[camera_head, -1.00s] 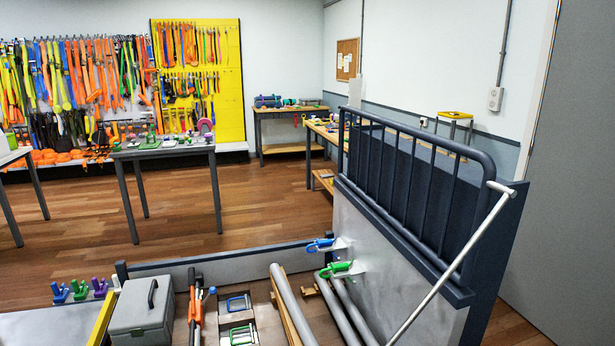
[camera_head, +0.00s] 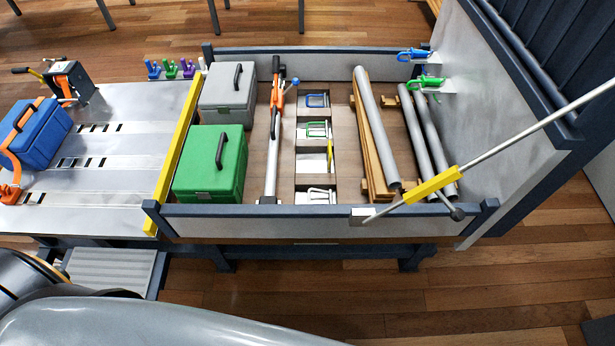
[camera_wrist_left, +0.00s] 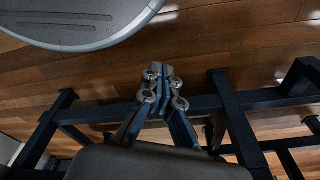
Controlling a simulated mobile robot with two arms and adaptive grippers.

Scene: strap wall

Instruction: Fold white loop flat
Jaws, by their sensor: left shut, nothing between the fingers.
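The white loop (camera_head: 318,195) is in the lowest of a column of recessed pockets in the wooden bed, in the head view. It looks partly raised at its front, but it is too small to tell its angle. My left gripper (camera_wrist_left: 158,72) shows in the left wrist view, shut and empty, over dark frame bars and the wooden floor. It is not at the loop, which does not show in that view. My right gripper is in neither view.
Blue (camera_head: 316,100) and green (camera_head: 317,130) loops sit in the pockets behind. A green box (camera_head: 210,165) and orange-handled tool (camera_head: 273,140) lie left, grey tubes (camera_head: 377,130) right. A yellow-sleeved bar (camera_head: 433,185) slants over the bed's front right corner.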

